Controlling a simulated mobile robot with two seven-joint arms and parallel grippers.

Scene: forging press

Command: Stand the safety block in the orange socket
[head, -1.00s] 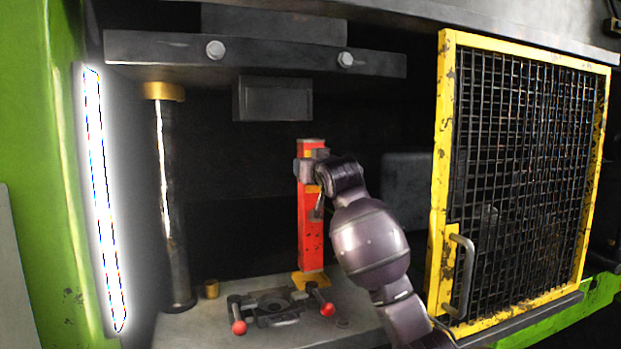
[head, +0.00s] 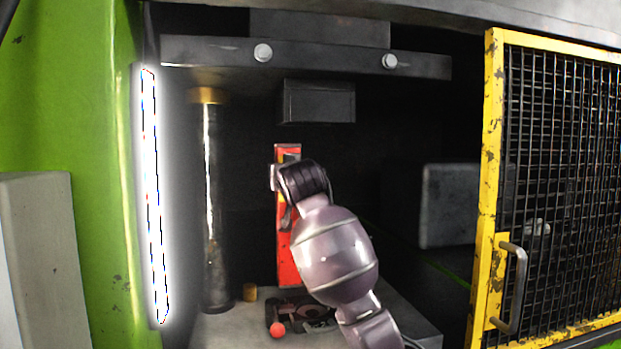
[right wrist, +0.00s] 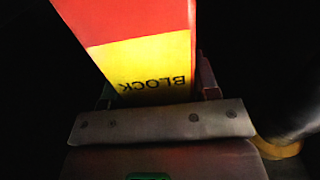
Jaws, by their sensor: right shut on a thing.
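The safety block (head: 287,250) is a tall red bar, upright in the head view, inside the press and left of my right forearm. My right gripper (head: 284,178) is shut on it near its upper end. In the right wrist view the block (right wrist: 140,62) shows a red part and a yellow band marked "BLOCK", held between the fingers. The block's lower end appears over or just behind the dark die fixture (head: 296,312); I cannot tell whether it touches. The orange socket is not visible now, with my right arm covering part of the press bed. My left gripper is out of view.
A steel column (head: 214,230) and a small brass cylinder (head: 250,293) stand left of the block. The press ram (head: 318,102) hangs above. The yellow mesh guard (head: 493,190) is at the right. A glowing light strip (head: 155,200) is at the left.

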